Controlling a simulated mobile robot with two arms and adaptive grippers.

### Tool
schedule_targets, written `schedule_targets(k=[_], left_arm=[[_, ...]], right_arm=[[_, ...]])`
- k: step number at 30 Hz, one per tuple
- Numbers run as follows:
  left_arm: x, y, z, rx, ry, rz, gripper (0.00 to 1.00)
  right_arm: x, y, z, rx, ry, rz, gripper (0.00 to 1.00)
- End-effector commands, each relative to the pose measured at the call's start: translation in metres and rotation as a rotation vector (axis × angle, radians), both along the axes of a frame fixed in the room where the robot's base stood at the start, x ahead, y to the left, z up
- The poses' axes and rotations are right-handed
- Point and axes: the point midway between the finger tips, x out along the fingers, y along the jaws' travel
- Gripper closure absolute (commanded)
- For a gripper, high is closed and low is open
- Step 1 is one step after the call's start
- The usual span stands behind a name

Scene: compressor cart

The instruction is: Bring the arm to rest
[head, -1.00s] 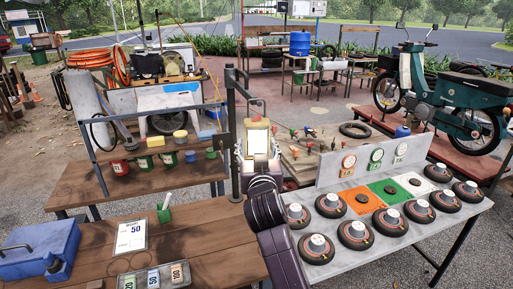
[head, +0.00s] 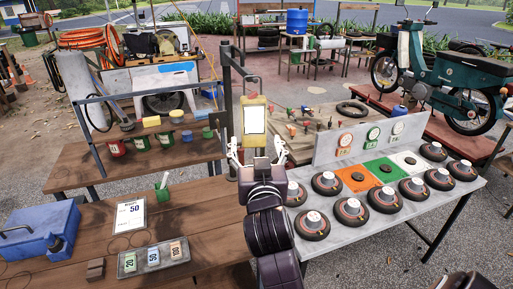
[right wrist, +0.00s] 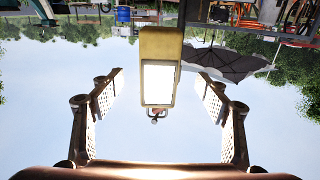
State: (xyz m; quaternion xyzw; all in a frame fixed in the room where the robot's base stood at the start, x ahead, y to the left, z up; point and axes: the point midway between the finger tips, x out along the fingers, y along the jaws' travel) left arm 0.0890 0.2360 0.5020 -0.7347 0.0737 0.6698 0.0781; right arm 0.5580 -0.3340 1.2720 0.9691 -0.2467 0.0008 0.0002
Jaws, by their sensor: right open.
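My right gripper (head: 257,150) is open in the middle of the head view, with its fingers pointing away and up. A yellow device with a bright white face (head: 254,116) hangs from a hook on the dark post, just above and beyond the fingers. In the right wrist view, the open right gripper (right wrist: 158,95) has spread fingers at both sides. The yellow device (right wrist: 160,42) shows between them, with clear gaps on each side and no contact. That view is upside down. My left gripper is not in view.
The dark post (head: 227,105) stands close left of my gripper. A grey bench (head: 365,225) with several round black pieces is at right. A wooden table (head: 190,225) at left holds a blue toolbox (head: 42,230) and a card (head: 130,214). Behind is a rack (head: 130,155) with cups.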

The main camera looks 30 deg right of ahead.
Motion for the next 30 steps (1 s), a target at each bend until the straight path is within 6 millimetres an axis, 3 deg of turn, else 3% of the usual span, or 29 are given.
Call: schedule_targets(k=[4, 11, 14, 17, 20, 24, 27, 30], left_arm=[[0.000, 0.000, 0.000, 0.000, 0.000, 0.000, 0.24], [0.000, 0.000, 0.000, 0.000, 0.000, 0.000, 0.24], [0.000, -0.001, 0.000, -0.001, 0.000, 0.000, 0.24], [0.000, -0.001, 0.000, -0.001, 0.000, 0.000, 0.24], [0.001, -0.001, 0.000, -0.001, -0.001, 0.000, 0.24], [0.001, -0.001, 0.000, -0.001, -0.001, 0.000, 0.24], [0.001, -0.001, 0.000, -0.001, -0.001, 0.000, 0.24], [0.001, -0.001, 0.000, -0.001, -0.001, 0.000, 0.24]], right_arm=[[-0.012, 0.007, 0.000, 0.001, 0.000, 0.000, 0.31], [-0.015, 0.009, -0.001, 0.000, 0.004, 0.002, 0.31], [-0.018, 0.012, -0.020, 0.007, 0.054, 0.018, 0.31], [-0.026, 0.021, -0.066, 0.029, 0.181, 0.062, 0.31], [-0.049, 0.038, -0.132, 0.059, 0.375, 0.133, 0.31], [-0.102, 0.067, -0.220, 0.102, 0.665, 0.253, 0.31], [-0.146, 0.087, -0.266, 0.127, 0.845, 0.335, 0.31], [-0.190, 0.102, -0.300, 0.146, 1.000, 0.407, 0.31]])
